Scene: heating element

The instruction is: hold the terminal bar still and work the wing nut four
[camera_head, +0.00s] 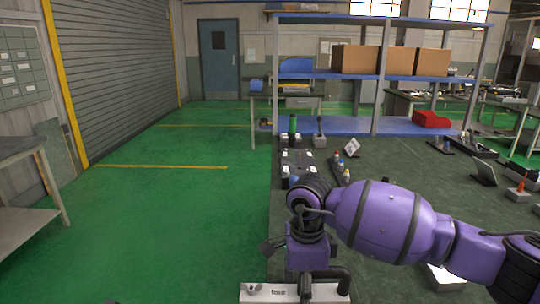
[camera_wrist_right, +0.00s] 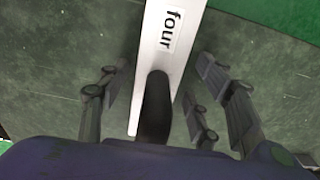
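A white terminal bar (camera_head: 262,297) lies at the bottom edge of the head view, on the near end of the dark bench. A small grey piece, which looks like a wing nut (camera_head: 253,287), sits on its left end beside a small label. In the right wrist view the white bar (camera_wrist_right: 160,65) carries the label "four" (camera_wrist_right: 171,30). A dark round-ended part (camera_wrist_right: 154,105) overlaps the bar there; I cannot tell what it is. My right gripper (camera_wrist_right: 158,88) points down over the bar, fingers spread on both sides, touching nothing visible. My left gripper is out of view.
The dark bench (camera_head: 390,160) carries a grey block (camera_head: 298,165), small coloured-top items (camera_head: 341,165) and a white card (camera_head: 352,147) farther back. A red bin (camera_head: 431,119) and cardboard boxes (camera_head: 355,60) are behind. Green floor (camera_head: 180,220) is clear at left.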

